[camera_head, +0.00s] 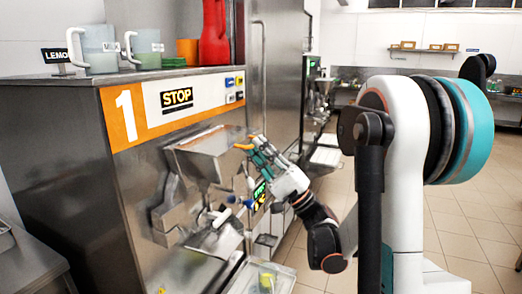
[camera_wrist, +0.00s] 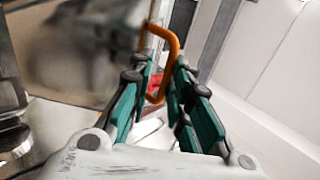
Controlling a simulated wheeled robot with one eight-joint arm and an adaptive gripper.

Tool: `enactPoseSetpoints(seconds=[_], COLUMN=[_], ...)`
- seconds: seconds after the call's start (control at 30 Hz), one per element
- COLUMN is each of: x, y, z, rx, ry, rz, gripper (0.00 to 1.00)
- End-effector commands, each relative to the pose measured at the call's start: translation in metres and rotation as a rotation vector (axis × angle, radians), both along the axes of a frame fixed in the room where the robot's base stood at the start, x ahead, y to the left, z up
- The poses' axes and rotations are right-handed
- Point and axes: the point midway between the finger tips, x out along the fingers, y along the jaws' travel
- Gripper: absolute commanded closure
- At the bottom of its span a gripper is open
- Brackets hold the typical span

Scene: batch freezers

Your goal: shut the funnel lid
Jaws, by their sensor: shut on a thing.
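The metal funnel (camera_head: 205,160) sits on the front of the steel freezer marked 1. Its lid (camera_head: 222,136) is a flat metal plate at the top; how far it stands open is hard to tell. An orange handle (camera_head: 244,146) sticks out at the lid's right side. My gripper (camera_head: 257,150) reaches it from the right, with its green fingers at the handle. In the wrist view, the bent orange handle (camera_wrist: 177,48) passes between the fingers of my gripper (camera_wrist: 165,88), which are shut on it. Blurred metal shows behind at upper left.
Jugs (camera_head: 97,48) and a red container (camera_head: 214,35) stand on top of the freezer (camera_head: 75,160). A clear bin (camera_head: 262,277) is below the funnel. A steel counter (camera_head: 25,265) is at lower left. Tiled floor (camera_head: 465,215) is free on the right.

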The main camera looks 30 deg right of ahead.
Motion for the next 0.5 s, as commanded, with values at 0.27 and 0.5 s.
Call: enactPoseSetpoints(seconds=[0.27,0.5], x=[0.0026,0.0026], y=[0.0050,0.0040], z=[-0.0068,-0.0053], rx=[-0.017,-0.016], ry=[0.011,0.012], rz=[0.002,0.001], gripper=[0.71,0.71])
